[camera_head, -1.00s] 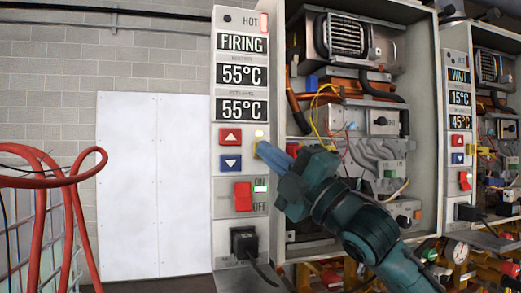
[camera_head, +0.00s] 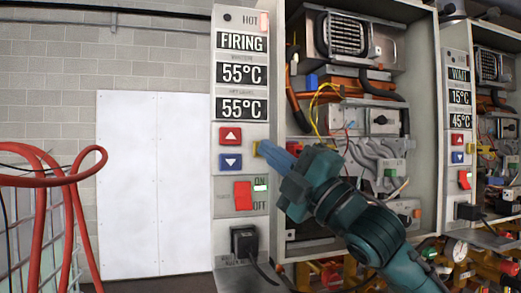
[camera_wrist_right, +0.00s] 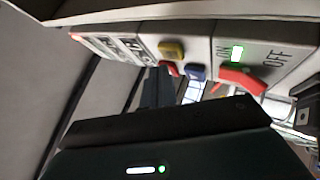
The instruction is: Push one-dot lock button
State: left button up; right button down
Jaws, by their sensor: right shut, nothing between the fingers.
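A yellow button (camera_head: 256,149) sits on the near heater's control panel, right of the red up and blue down buttons. No dot marking on it is readable. My right gripper (camera_head: 263,148) is shut and empty, its blue fingertips right at this button and partly covering it. I cannot tell whether they touch. In the right wrist view the yellow button (camera_wrist_right: 171,50) shows beyond the dark fingers (camera_wrist_right: 160,86). My left gripper is not in view.
The panel has a red up button (camera_head: 231,136), a blue down button (camera_head: 231,162) and a red switch (camera_head: 243,195) with a green ON light. The open heater cabinet (camera_head: 428,120) lies behind my arm. A second heater panel (camera_head: 459,120) stands right. Red hoses (camera_head: 72,185) are at left.

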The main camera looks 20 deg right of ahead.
jog(key=s, duration=0.6)
jog(key=shift+b, duration=0.45)
jog(key=shift+d, duration=0.1)
